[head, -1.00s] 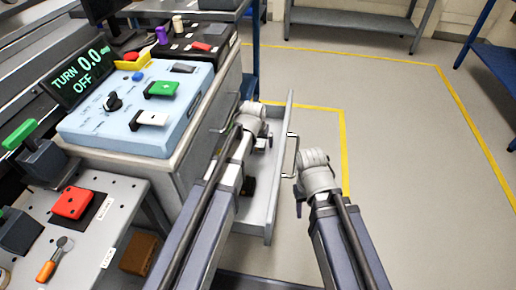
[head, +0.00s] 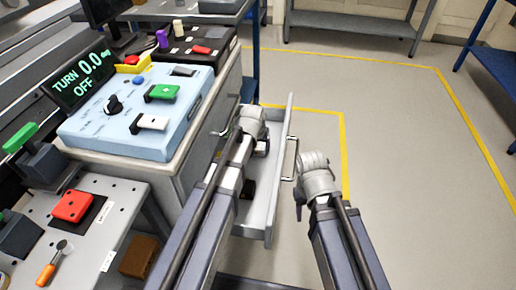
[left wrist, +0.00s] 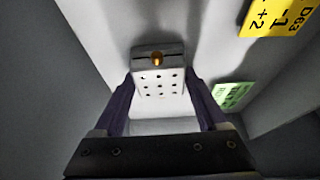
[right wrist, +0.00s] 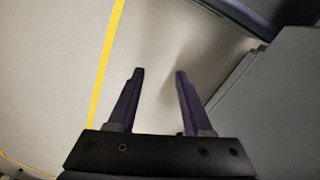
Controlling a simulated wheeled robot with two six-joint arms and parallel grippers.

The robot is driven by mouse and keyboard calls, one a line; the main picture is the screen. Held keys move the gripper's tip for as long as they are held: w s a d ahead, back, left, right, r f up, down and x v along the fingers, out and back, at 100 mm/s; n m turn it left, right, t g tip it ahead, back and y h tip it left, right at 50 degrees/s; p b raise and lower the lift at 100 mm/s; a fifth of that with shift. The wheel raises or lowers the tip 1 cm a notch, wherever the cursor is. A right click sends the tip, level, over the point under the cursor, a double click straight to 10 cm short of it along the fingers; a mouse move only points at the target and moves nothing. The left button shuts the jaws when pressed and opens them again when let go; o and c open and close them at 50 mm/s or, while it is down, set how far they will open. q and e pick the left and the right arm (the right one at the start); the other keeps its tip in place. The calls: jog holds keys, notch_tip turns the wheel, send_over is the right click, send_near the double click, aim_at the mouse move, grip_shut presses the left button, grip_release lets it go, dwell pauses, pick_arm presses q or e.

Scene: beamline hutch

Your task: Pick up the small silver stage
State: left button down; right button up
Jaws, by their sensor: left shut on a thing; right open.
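The small silver stage (left wrist: 158,82) shows in the left wrist view as a pale block with rows of dark holes and an orange spot at its top. My left gripper (left wrist: 160,98) is shut on it, with a dark purple finger on each side. In the head view my left arm reaches down into the open drawer (head: 284,165), and its wrist and forearm hide the stage. I cannot tell whether the stage touches the drawer floor. My right gripper (right wrist: 160,75) is open and empty, in front of the drawer and over the floor.
The drawer handle (head: 291,158) sticks out towards my right arm. The blue control box (head: 135,115) stands on the cabinet above the drawer. A yellow label (left wrist: 285,15) and a green label (left wrist: 232,95) show near the stage. The floor at right is clear.

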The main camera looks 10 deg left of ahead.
pick_arm(q)
jog(key=shift+r, duration=0.2)
notch_tip(320, 180, up, 28)
jog(key=p, duration=2.8)
jog(key=shift+f, duration=0.15)
